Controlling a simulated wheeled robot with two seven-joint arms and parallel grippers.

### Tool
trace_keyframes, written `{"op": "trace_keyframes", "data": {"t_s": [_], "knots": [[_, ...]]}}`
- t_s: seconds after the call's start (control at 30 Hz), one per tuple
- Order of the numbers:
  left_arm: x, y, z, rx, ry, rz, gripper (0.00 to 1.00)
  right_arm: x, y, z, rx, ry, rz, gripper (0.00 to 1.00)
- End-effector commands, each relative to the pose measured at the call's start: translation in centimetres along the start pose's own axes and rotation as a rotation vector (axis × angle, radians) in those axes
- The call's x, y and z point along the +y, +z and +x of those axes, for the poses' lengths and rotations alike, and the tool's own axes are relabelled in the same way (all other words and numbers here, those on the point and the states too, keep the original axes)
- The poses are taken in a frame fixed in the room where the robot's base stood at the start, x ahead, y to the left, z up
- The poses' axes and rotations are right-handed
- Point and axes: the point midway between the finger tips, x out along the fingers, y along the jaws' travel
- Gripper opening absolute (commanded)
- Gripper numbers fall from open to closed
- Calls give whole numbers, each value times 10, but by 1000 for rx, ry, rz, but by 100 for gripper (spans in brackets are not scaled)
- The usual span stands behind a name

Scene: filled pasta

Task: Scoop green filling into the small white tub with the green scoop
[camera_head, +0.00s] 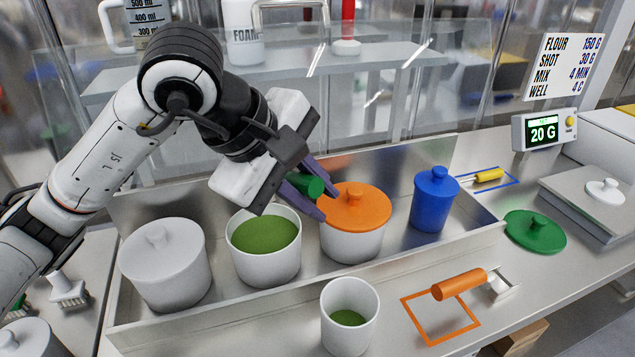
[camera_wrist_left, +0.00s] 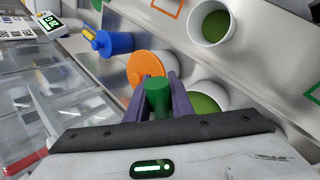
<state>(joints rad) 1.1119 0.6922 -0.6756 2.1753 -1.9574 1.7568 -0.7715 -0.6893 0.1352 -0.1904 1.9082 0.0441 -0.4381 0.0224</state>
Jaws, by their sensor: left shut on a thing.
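My left gripper (camera_head: 312,198) is shut on the green handle of the green scoop (camera_head: 305,184), just above and to the right of the open pot. The handle also shows in the left wrist view (camera_wrist_left: 158,92) between the two purple fingers. The scoop's bowl end is hidden. The open white pot (camera_head: 265,268) holds green filling (camera_head: 265,234). The small white tub (camera_head: 350,335) stands on the counter in front of the tray, with some green filling (camera_head: 348,317) at its bottom. The tub also shows in the left wrist view (camera_wrist_left: 215,40). My right gripper is not in view.
The metal tray (camera_head: 210,318) also holds a white lidded pot (camera_head: 165,270), an orange-lidded pot (camera_head: 352,243) and a blue container (camera_head: 432,205). An orange-handled scoop (camera_head: 460,284) and a green lid (camera_head: 535,232) lie on the counter. The display (camera_head: 543,131) reads 20 G.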

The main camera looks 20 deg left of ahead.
Motion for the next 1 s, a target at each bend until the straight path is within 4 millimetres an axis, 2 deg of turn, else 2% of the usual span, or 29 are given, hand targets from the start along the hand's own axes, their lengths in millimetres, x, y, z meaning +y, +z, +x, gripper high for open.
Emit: {"op": "trace_keyframes", "data": {"t_s": [0.37, 0.83, 1.0], "knots": [[-23, -5, 34, 0, 2, 2, 0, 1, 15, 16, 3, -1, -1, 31], [-49, -11, 72, 1, 4, 1, 0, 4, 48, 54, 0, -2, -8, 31], [-54, -13, 81, 1, 3, 1, 0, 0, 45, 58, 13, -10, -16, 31]]}}
